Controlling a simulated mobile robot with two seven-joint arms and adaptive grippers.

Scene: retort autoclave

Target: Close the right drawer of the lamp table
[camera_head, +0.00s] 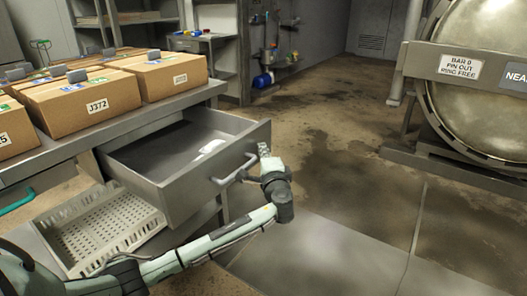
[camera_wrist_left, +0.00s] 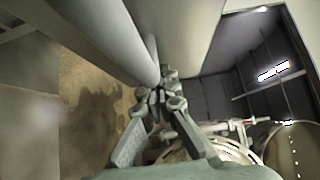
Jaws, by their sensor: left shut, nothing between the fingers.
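The right drawer (camera_head: 185,190) of the grey table (camera_head: 75,143) is pulled out, and its inside shows a small pale sheet or patch. Its bar handle (camera_head: 234,171) is on the front panel. My left gripper (camera_head: 264,150) is at the drawer front, just right of the handle, with its fingers shut and empty. In the left wrist view the shut fingers (camera_wrist_left: 160,95) are close to a thick grey bar (camera_wrist_left: 125,40), which looks like the handle. I cannot tell whether they touch it.
Cardboard boxes (camera_head: 97,105) stand on the table. A pale perforated crate (camera_head: 105,230) sits below the drawer. A green handle (camera_head: 17,202) is at far left. The large round autoclave (camera_head: 485,90) stands at right. The stained floor (camera_head: 350,180) between is clear.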

